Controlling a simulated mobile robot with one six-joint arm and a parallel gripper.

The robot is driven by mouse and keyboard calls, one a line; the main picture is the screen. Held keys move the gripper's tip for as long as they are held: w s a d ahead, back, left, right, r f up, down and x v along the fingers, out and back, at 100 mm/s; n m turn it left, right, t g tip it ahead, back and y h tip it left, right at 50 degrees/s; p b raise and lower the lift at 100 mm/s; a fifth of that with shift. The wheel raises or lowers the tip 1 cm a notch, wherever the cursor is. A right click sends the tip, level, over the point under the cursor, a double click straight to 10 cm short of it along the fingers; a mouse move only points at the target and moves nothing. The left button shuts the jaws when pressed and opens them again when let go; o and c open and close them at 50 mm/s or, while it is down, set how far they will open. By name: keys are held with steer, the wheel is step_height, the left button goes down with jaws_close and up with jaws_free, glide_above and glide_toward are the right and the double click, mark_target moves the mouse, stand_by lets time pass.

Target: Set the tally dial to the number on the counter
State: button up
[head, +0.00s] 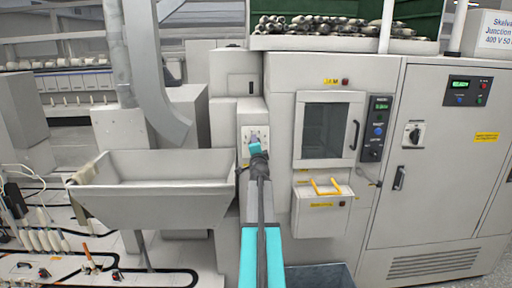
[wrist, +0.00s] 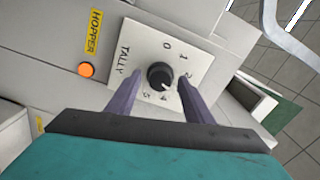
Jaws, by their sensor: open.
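The tally dial is a black round knob (wrist: 160,75) on a white plate (wrist: 205,62) marked TALLY, with numbers around it. A pale pointer mark on the knob faces the lower right, towards the 3 to 4 side; the exact number is unclear. My gripper (wrist: 159,80) is open, with one purple finger on each side of the knob; I cannot tell whether they touch it. In the head view, my gripper (head: 255,147) is in front of the plate (head: 262,131) and hides the knob. No display is clearly the counter; a small green display (head: 382,105) is unreadable here.
An orange lamp (wrist: 86,70) and a yellow HOPPER label (wrist: 94,31) are left of the plate. A grey trough (head: 155,200) stands left of my arm. A cabinet with a window door (head: 326,130) and a yellow-handled drawer (head: 322,208) stands right.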

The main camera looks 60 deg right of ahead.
steer(key=b+v, duration=0.1)
steer(key=v, duration=1.2)
steer(key=shift+b, duration=0.3)
steer(key=shift+s+f, duration=0.1)
stand_by(0.5)
